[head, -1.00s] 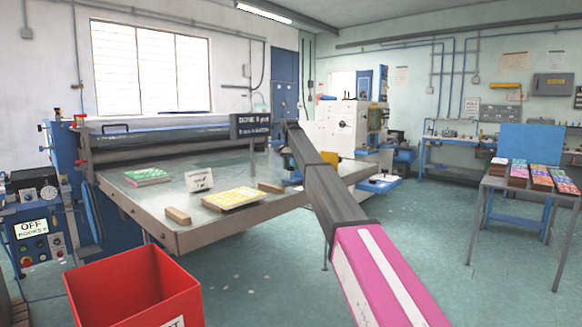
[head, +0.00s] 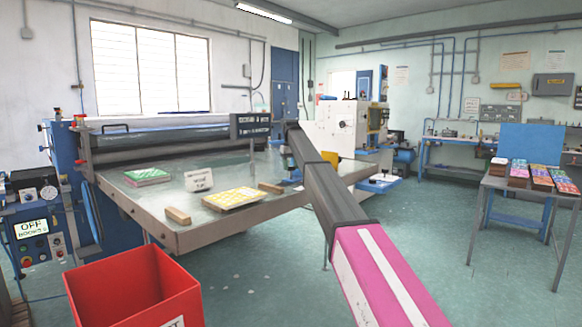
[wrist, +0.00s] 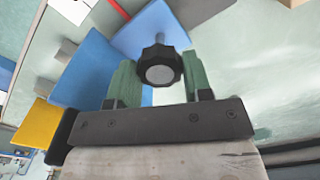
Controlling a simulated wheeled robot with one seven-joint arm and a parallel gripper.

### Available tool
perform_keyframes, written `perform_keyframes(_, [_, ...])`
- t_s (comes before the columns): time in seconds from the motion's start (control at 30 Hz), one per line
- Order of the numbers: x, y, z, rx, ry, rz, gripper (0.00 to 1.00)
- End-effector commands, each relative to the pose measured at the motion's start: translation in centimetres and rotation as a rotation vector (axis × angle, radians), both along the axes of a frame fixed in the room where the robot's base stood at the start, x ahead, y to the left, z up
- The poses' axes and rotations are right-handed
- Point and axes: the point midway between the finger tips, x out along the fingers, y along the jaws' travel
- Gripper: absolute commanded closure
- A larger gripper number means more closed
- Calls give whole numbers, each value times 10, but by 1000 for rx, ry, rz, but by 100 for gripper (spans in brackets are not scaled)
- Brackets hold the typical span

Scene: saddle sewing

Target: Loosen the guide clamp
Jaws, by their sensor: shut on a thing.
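A black lobed knob (wrist: 163,57) with a grey round cap shows in the wrist view, on a thin metal stem that runs to a blue bracket (wrist: 148,28). My gripper (wrist: 158,70) has its two green fingers on either side of the knob and is shut on it. In the head view my arm reaches to the right end of the metal table (head: 190,235), and it hides the knob and fingertips there.
Yellow-covered (head: 234,198) and green-covered books (head: 147,176), a small white card (head: 199,180) and wooden blocks (head: 178,215) lie on the table. A red bin (head: 135,285) is at the front left.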

Motion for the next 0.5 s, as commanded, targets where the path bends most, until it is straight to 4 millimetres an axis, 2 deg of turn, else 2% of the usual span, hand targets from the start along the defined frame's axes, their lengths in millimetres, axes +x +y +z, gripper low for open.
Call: perform_keyframes(0.5, [0, 0, 1, 0, 0, 492, 78])
